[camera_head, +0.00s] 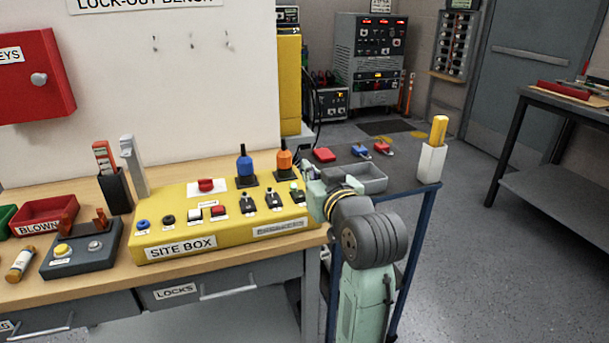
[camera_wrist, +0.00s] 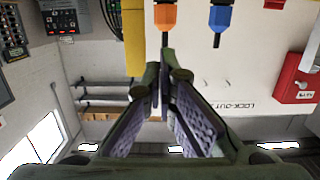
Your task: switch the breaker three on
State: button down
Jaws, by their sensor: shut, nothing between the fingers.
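The yellow site box (camera_head: 185,240) lies on the wooden bench. Three small black toggle switches sit on its right part: a left one (camera_head: 247,205), a middle one (camera_head: 272,199) and a right one (camera_head: 296,193) with a green spot by it. Their labels are too small to read, so I cannot tell which is breaker three or how each is set. My gripper (camera_head: 312,178) is beside the right end of the box, partly hidden by my wrist. In the wrist view my gripper (camera_wrist: 160,80) is shut and empty, apart from the plugs behind it.
A blue plug (camera_head: 244,165) and an orange plug (camera_head: 284,158) stand upright behind the switches. A red mushroom button (camera_head: 205,185) is left of them. A wall panel (camera_head: 453,45) with several switches hangs far back.

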jog(key=shift+r+v, duration=0.25)
jog(key=shift+v, duration=0.85)
